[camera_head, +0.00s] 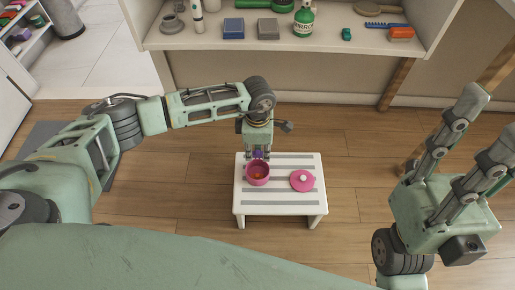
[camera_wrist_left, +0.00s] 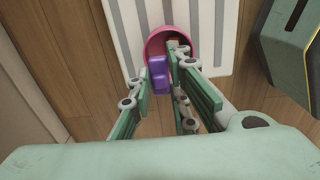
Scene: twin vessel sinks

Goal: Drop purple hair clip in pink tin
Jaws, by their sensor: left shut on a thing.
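The purple hair clip (camera_head: 257,154) is between the fingers of my left gripper (camera_head: 257,151), which is shut on it. The clip also shows as a purple blocky shape in the left wrist view (camera_wrist_left: 160,77). The pink tin (camera_head: 257,179) stands open on the small white slatted stool, and its rim shows in the left wrist view (camera_wrist_left: 153,43). The clip is at the tin's far edge in the head view and overlaps the opening in the wrist view; its exact height is unclear. My right gripper (camera_head: 490,112) is open and empty at the right.
A pink lid (camera_head: 302,181) with a pale knob lies right of the tin on the white stool (camera_head: 282,209). Behind is a shelf (camera_head: 330,32) with bottles, brushes and blocks. Wooden floor (camera_head: 350,170) surrounds the stool.

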